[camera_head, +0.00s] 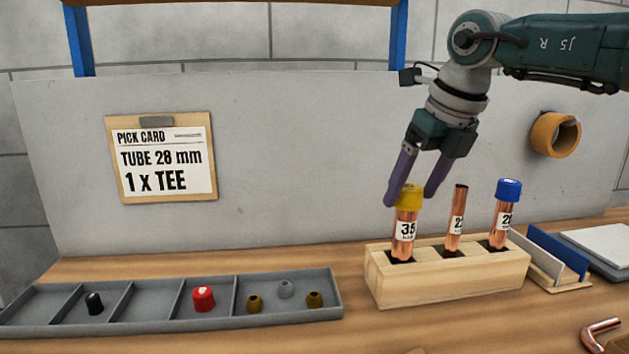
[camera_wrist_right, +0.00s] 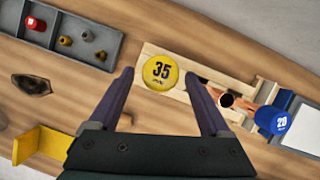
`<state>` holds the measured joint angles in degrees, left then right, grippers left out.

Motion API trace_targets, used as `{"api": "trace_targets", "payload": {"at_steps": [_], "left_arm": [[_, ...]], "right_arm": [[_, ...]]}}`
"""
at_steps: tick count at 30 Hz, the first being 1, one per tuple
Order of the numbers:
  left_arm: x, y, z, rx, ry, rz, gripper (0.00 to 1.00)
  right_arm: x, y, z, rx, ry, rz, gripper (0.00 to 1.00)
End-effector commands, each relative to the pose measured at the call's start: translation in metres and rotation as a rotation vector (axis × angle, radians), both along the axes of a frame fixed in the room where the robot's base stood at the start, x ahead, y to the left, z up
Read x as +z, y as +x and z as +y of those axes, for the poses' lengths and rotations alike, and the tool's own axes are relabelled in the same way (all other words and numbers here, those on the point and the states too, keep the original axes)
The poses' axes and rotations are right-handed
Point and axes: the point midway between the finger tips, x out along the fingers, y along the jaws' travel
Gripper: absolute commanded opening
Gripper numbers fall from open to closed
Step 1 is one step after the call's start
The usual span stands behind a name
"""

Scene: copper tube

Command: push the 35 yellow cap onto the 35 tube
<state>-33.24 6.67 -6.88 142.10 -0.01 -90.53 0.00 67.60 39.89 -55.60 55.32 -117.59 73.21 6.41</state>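The yellow 35 cap (camera_head: 411,196) sits on the top end of the copper 35 tube (camera_head: 404,232), which stands upright in the left hole of a wooden rack (camera_head: 450,284). I cannot tell how deep the cap sits. In the right wrist view the cap (camera_wrist_right: 160,72) shows its "35" face between the fingertips. My right gripper (camera_head: 410,199) is open, with one finger on each side of the cap; in the wrist view (camera_wrist_right: 159,77) gaps show between the fingers and the cap. My left gripper is not in view.
In the same rack stand an uncapped thinner tube (camera_head: 456,218) and a tube with a blue cap (camera_head: 509,190). A grey tray (camera_head: 150,292) at left holds a black cap, a red cap (camera_head: 203,298) and small fittings. A copper elbow (camera_head: 600,332) lies front right.

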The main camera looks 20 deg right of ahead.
Motion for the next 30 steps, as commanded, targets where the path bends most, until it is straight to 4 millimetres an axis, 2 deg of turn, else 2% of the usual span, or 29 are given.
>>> {"api": "trace_targets", "payload": {"at_steps": [11,16,24,30], "left_arm": [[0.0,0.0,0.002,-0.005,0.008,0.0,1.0],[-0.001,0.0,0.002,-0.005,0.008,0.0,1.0],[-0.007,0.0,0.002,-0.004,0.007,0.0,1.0],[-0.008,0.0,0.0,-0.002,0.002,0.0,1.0]], "right_arm": [[0.004,-0.001,0.0,0.0,0.0,-0.002,0.89],[0.026,-0.01,-0.002,0.0,-0.002,-0.005,0.89],[0.075,-0.03,-0.002,0.001,-0.001,-0.004,0.89],[0.091,-0.037,-0.002,-0.001,0.0,-0.001,0.89]]}}
